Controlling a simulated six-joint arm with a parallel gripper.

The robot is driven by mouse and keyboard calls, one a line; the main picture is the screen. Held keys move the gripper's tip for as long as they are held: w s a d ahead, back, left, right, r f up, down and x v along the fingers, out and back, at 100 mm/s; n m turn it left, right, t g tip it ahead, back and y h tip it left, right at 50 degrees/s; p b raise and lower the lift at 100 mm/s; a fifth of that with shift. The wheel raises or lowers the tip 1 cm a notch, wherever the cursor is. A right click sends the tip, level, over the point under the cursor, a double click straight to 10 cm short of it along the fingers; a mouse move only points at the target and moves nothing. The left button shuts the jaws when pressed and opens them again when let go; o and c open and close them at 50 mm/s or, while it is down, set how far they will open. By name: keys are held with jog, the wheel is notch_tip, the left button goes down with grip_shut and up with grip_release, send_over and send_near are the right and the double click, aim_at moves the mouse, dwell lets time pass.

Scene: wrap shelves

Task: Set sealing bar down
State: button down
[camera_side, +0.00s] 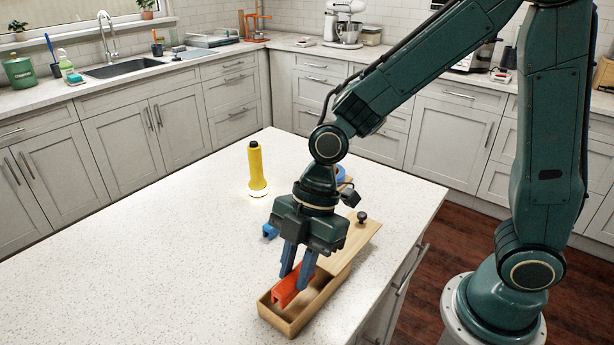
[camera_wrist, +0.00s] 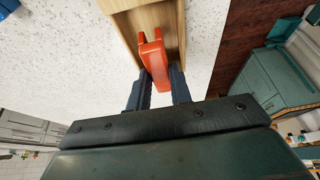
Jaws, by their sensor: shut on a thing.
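The orange bar (camera_side: 284,293), which I take to be the sealing bar, is between the blue fingers of my gripper (camera_side: 294,281). My gripper is shut on it, pointing down. The bar is at the open wooden box (camera_side: 292,328), over or inside its open part, near the left wall. I cannot tell whether it touches the box floor. In the wrist view, the bar (camera_wrist: 153,62) extends from between the fingertips (camera_wrist: 160,72) across the wooden box (camera_wrist: 128,22). The fingers hide part of the bar.
A wooden lid (camera_side: 357,238) with a dark knob (camera_side: 362,217) covers the box's far part. A yellow flashlight-like thing (camera_side: 256,168) stands on the white counter (camera_side: 150,250). A small blue piece (camera_side: 269,232) lies left of my gripper. The counter's left side is clear.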

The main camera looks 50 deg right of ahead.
jog(key=shift+f, duration=1.95)
jog(key=shift+f, duration=0.15)
jog(key=c, duration=1.5)
grip_release()
jog(key=shift+c, duration=0.2)
jog(key=v, duration=1.2)
jog(key=shift+d, duration=0.1)
